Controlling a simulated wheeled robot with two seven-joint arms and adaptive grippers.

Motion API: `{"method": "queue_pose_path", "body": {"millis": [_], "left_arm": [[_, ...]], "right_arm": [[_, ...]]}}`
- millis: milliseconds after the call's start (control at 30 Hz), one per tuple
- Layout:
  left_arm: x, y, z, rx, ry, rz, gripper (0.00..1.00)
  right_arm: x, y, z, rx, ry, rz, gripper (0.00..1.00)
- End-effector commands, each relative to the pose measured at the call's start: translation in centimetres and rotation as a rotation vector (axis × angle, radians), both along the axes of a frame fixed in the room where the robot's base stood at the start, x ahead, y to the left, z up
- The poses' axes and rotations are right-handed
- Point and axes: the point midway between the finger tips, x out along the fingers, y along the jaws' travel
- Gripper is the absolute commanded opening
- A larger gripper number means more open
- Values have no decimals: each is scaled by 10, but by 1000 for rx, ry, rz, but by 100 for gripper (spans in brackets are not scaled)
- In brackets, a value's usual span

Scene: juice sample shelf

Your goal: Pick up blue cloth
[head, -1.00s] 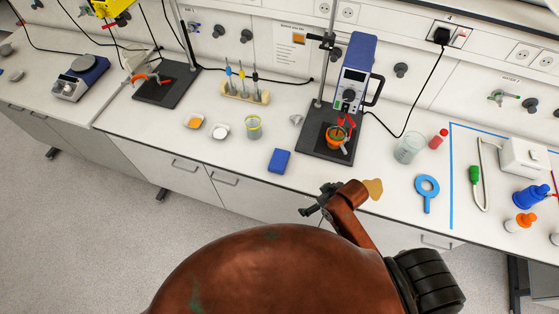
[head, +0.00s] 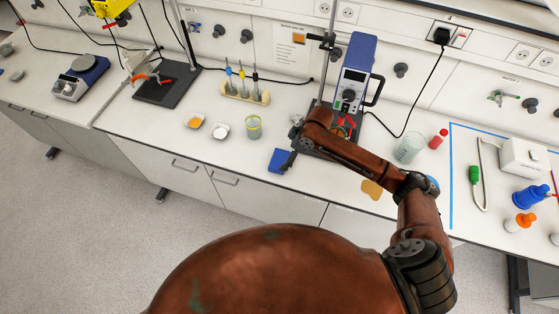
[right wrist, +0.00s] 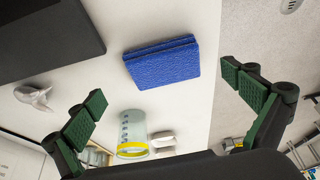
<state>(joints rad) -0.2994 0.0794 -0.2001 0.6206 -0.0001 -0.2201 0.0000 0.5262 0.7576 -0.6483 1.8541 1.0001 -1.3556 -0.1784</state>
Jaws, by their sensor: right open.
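The blue cloth (head: 277,160) is a small folded block lying flat on the white bench near its front edge. In the right wrist view the cloth (right wrist: 162,62) shows ahead, between and beyond the two fingertips. My right gripper (head: 290,158) is at the cloth's right edge in the head view, and part of it is hidden by the arm. In the right wrist view my right gripper (right wrist: 170,100) is open, its green-padded fingers wide apart, with nothing between them. My left gripper is not in view.
A yellow-rimmed beaker (head: 253,128) stands behind and left of the cloth, near two small dishes (head: 220,132). A stirrer stand (head: 315,148) is to the right, partly hidden by my arm. A glass beaker (head: 408,149) stands farther right.

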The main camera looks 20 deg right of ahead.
Motion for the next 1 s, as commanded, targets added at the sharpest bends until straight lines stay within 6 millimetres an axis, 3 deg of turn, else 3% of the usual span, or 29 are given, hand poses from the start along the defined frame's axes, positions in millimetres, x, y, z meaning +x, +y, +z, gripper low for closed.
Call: {"method": "queue_pose_path", "body": {"millis": [400, 667, 1000], "left_arm": [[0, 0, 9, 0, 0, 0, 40], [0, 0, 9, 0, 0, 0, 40], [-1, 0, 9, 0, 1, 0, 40]], "right_arm": [[10, 24, -44, 1, -1, -1, 100], [11, 25, -47, 0, -2, 0, 100], [11, 24, -47, 0, -2, 0, 78]]}}
